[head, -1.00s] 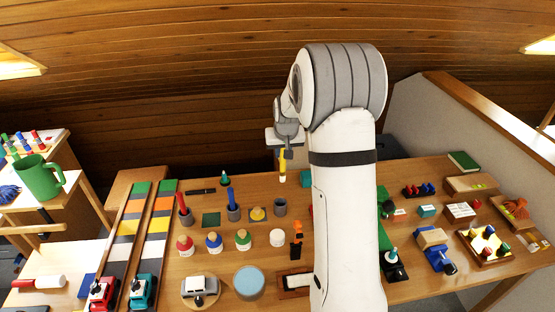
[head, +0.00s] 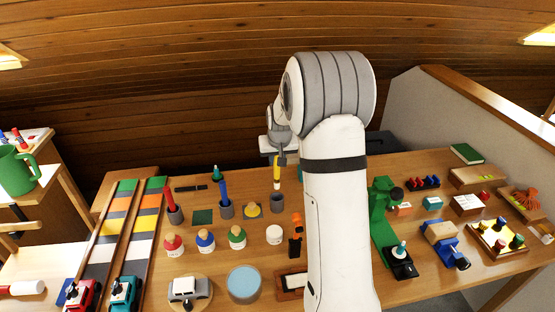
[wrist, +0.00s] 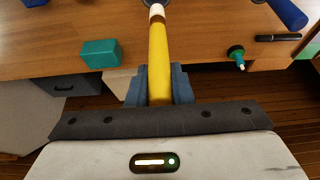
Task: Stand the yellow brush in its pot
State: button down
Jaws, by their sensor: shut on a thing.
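My gripper (head: 279,160) is shut on the yellow brush (head: 277,173) and holds it upright with its pale tip down. The brush also shows in the wrist view (wrist: 158,60), between the jaws (wrist: 158,88). An empty-looking grey pot (head: 277,204) stands on the bench just below the brush. The brush tip appears to be above the pot's rim, apart from it. In the wrist view only a sliver of a grey round thing shows beyond the tip, so the exact alignment is hard to tell.
A blue brush (head: 224,192) and a red brush (head: 170,200) stand in grey pots to the left. A teal cone-shaped thing (head: 216,173) and a dark flat bar (head: 191,188) lie behind them. A teal block (wrist: 100,53) sits near the brush in the wrist view. Several jars stand in front.

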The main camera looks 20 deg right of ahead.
aim_at(277, 179)
jog(key=shift+f+b, duration=2.95)
jog(key=shift+f, duration=1.55)
jog(key=c, duration=1.2)
grip_release()
jog(key=shift+r, duration=0.1)
jog(key=shift+r+p, duration=2.6)
jog(key=shift+r, duration=1.9)
